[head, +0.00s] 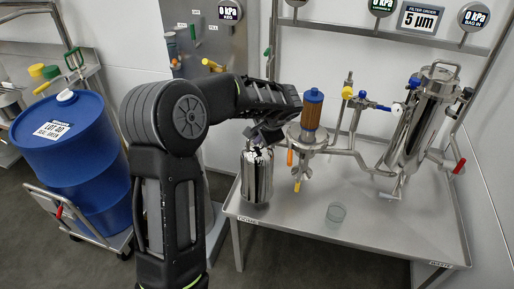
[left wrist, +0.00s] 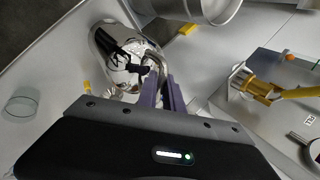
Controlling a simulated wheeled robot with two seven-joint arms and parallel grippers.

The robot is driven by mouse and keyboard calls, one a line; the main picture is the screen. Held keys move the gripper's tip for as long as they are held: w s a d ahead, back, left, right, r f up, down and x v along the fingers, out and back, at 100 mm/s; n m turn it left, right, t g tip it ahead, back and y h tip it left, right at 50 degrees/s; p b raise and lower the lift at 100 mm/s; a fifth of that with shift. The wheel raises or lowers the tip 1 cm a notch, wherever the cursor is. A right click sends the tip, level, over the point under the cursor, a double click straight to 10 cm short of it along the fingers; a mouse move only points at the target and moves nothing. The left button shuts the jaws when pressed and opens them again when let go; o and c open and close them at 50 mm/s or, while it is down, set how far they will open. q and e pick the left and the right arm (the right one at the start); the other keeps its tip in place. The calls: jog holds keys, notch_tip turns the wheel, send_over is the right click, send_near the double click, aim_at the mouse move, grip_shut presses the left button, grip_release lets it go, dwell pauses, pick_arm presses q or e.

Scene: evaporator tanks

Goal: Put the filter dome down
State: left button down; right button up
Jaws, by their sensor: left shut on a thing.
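The filter dome (head: 257,178) is a shiny metal cylinder at the left end of the steel table (head: 290,215). It looks upright; I cannot tell whether its base touches the table top. My left gripper (head: 262,143) is above it and shut on the handle at its top. In the left wrist view the dome (left wrist: 112,52) shows mirror-like beyond the fingers (left wrist: 163,92), with the bent handle between them. The gripper and arm partly hide the dome's top in the head view. My right gripper is not in view.
An orange filter cartridge (head: 312,112) with a blue cap stands on the open filter base (head: 306,138), right of the dome. A glass beaker (head: 336,213) stands near the table's front. A tall steel housing (head: 420,120) and pipes are at right. A blue drum (head: 72,145) is at left.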

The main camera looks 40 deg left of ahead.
aim_at(257, 147)
pick_arm(q)
jog(key=shift+f, duration=2.25)
jog(key=shift+f, duration=0.15)
jog(key=c, duration=1.5)
grip_release()
jog(key=shift+r, duration=0.2)
jog(key=v, duration=1.2)
